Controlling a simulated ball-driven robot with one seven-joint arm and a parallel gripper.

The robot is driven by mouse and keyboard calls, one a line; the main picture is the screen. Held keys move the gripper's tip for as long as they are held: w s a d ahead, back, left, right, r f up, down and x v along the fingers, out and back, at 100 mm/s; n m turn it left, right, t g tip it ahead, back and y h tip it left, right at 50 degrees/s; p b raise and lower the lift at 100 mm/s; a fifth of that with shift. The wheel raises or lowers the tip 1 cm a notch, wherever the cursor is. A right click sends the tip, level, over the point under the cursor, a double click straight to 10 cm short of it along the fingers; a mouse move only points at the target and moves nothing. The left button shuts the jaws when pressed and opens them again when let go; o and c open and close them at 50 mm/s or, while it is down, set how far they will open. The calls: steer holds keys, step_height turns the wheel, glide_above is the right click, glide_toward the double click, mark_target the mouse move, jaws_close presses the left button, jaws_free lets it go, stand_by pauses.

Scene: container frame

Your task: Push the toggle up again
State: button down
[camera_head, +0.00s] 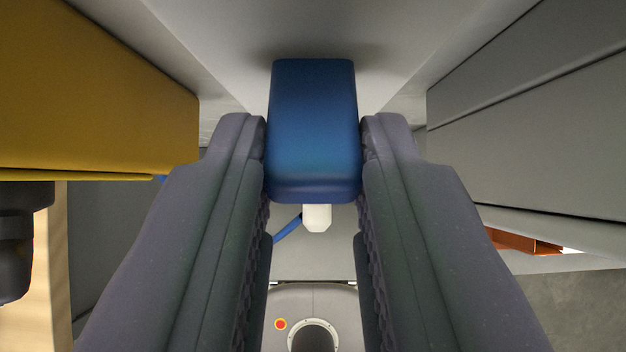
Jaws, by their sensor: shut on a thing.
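The toggle (313,130) is a blue block with rounded edges. It sticks out from a pale grey surface at the top middle of the picture. My gripper (313,160) has its two dark grey fingers on the left and right sides of the toggle. The fingers are shut on it, with their tips near its middle. The toggle's base meets the surface in shadow, and its sides are partly hidden by the fingers.
A yellow box-shaped body (100,95) stands close on the left, with a black fitting (20,240) below it. Grey panels (540,120) stand close on the right. A small white piece (317,217) and a blue cable (287,230) show below the toggle.

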steer(key=shift+r, duration=0.1)
stand_by(0.3)
steer(key=c, duration=0.9)
jaws_free()
steer(key=shift+w, duration=0.1)
steer(key=v, duration=0.7)
steer(key=shift+s+r, duration=0.25)
steer(key=shift+w+b, duration=0.1)
steer(key=shift+b, duration=0.3)
steer(key=s+r+t+b, duration=0.2)
steer(key=s+r+b, duration=0.2)
steer(key=r+b, duration=0.2)
steer(key=s+r+t+b, duration=0.3)
steer(key=r+b, duration=0.4)
steer(key=b, duration=0.3)
steer(key=s+r+t+b, duration=0.2)
steer(key=s+r+b, duration=0.4)
steer(key=b, duration=0.3)
steer(key=shift+r, duration=0.7)
